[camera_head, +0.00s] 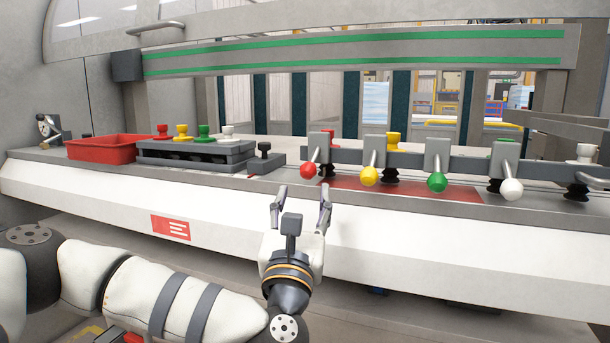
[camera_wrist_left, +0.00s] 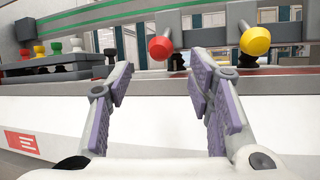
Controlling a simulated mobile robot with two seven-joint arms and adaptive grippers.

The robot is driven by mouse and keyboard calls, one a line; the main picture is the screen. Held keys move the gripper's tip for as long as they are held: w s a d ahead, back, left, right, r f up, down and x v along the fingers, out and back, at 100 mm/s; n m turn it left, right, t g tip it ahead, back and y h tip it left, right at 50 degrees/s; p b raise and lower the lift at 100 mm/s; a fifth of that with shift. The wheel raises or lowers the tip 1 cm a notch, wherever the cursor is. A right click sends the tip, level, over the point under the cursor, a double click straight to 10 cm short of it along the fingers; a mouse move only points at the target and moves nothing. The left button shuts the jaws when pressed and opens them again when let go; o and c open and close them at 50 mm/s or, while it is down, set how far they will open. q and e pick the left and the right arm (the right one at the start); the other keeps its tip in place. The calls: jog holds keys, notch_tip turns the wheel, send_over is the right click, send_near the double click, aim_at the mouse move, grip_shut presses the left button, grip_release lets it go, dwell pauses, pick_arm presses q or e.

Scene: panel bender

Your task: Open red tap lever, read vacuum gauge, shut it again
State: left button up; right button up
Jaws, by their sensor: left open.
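The red tap lever (camera_head: 308,170) has a red ball knob on a grey arm and hangs from the bar at the left end of a row. Yellow (camera_head: 369,176), green (camera_head: 437,182) and white (camera_head: 512,189) levers follow to its right. My left gripper (camera_head: 300,196) is open and empty, in front of the machine's edge and just below the red knob. In the left wrist view the red knob (camera_wrist_left: 160,48) shows beyond and between the open fingers (camera_wrist_left: 160,78), apart from them. My right gripper is not in view.
A red bin (camera_head: 103,150) and a grey rack (camera_head: 190,156) with coloured suction cups stand on the ledge at the left. A small black and grey device (camera_head: 265,162) stands beside the rack. The white machine front (camera_head: 100,206) slopes below the ledge. A green-striped beam (camera_head: 360,48) crosses above.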

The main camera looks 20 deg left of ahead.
aim_at(307, 177)
pick_arm(q)
jog(key=x, duration=0.8)
jog(key=shift+w+r+p, duration=0.1)
jog(key=shift+p, duration=0.3)
grip_shut()
